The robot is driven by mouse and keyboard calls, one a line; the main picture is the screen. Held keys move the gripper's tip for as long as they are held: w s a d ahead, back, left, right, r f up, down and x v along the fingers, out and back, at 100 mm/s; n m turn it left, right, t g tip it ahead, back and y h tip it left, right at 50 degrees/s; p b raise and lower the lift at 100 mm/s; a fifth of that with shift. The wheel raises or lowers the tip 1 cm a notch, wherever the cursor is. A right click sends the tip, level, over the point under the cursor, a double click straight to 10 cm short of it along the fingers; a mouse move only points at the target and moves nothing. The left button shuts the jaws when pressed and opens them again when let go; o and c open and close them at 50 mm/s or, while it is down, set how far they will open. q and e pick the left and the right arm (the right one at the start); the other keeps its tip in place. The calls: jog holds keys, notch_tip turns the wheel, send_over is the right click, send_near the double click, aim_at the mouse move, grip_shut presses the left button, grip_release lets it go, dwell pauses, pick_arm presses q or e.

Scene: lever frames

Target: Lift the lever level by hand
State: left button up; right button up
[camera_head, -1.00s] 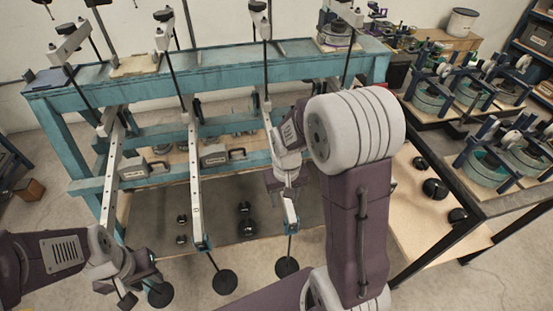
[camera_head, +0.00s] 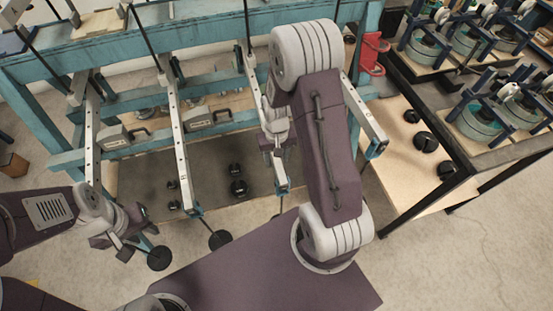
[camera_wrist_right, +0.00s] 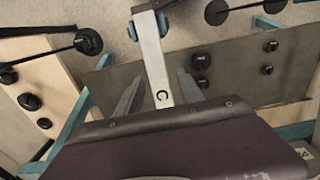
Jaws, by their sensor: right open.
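Several long pale levers reach out from a teal frame (camera_head: 120,98). The lever marked C (camera_wrist_right: 160,75) stands between the two fingers of my right gripper (camera_wrist_right: 157,92), which are open on either side of it with gaps. In the head view, my right gripper (camera_head: 278,152) is at the outer part of this lever (camera_head: 281,179), and my arm hides part of it. My left gripper (camera_head: 132,240) is low at the left, near the end of the leftmost lever (camera_head: 92,150); its jaws are too unclear to judge.
Black disc weights hang from lever ends, one below the second lever (camera_head: 220,239). Small black weights (camera_head: 238,188) rest on the dark mat (camera_head: 205,180). A rack of teal-rimmed devices (camera_head: 478,125) stands at the right. Open floor (camera_head: 450,260) lies at the lower right.

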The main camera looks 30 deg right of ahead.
jog(key=shift+s+a+f, duration=0.1)
jog(key=shift+f, duration=0.25)
jog(key=shift+c, duration=0.4)
grip_shut()
dwell(0.8)
